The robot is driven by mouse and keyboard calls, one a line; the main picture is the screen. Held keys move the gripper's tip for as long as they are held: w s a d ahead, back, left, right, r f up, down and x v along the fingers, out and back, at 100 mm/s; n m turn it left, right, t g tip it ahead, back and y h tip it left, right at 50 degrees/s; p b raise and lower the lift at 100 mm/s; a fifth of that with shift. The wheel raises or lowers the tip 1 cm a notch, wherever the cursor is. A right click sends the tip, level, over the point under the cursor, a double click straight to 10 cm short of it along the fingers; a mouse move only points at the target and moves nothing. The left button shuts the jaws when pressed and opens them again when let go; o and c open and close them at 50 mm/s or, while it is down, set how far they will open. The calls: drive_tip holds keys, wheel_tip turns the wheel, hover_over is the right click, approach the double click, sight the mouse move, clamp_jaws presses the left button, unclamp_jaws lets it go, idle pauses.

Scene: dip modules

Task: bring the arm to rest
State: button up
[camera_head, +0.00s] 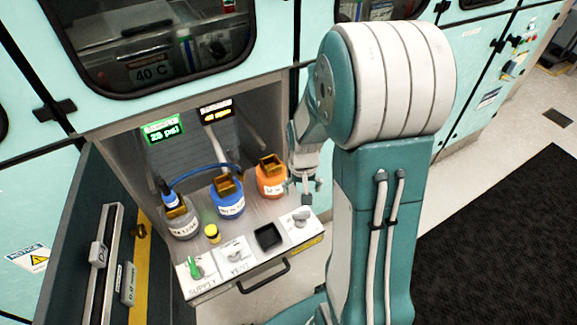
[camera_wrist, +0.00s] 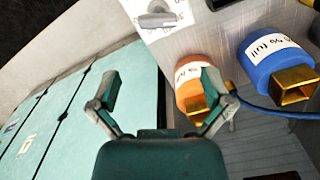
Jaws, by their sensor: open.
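My arm rises in the front right of the head view, and its teal and white links hide part of the cabinet behind. My gripper (camera_head: 305,187) is at the right edge of the open bay, close to the orange container and above the white knob panel. In the wrist view my gripper (camera_wrist: 160,88) has its two fingers spread wide apart with nothing between them. The right finger overlaps the orange container (camera_wrist: 190,80) in the picture; whether they touch I cannot tell.
The bay holds a grey container (camera_head: 182,225), a blue container (camera_head: 228,203) and the orange container (camera_head: 270,183). A yellow-capped item (camera_head: 212,234), a green switch (camera_head: 195,268) and a knob (camera_head: 301,217) sit in front. An open door (camera_head: 75,260) stands left.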

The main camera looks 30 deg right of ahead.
drive_tip(key=s+a+r+n+t, duration=0.1)
drive_tip(key=s+a+r+t, duration=0.1)
drive_tip(key=r, duration=0.5)
drive_tip(key=s+a+r+n+t, duration=0.1)
drive_tip(key=s+a+r, duration=0.4)
drive_tip(key=r, duration=0.3)
drive_tip(key=s+a+r+n+t, duration=0.2)
drive_tip(key=s+a+r, duration=0.1)
drive_tip(key=s+r, duration=0.2)
wheel_tip(320, 180, up, 3)
drive_tip(key=shift+s+a+f+t, duration=0.15)
drive_tip(key=shift+s+a+t, duration=0.15)
drive_tip(key=shift+a, duration=0.1)
drive_tip(key=shift+w, duration=0.1)
idle(2.4)
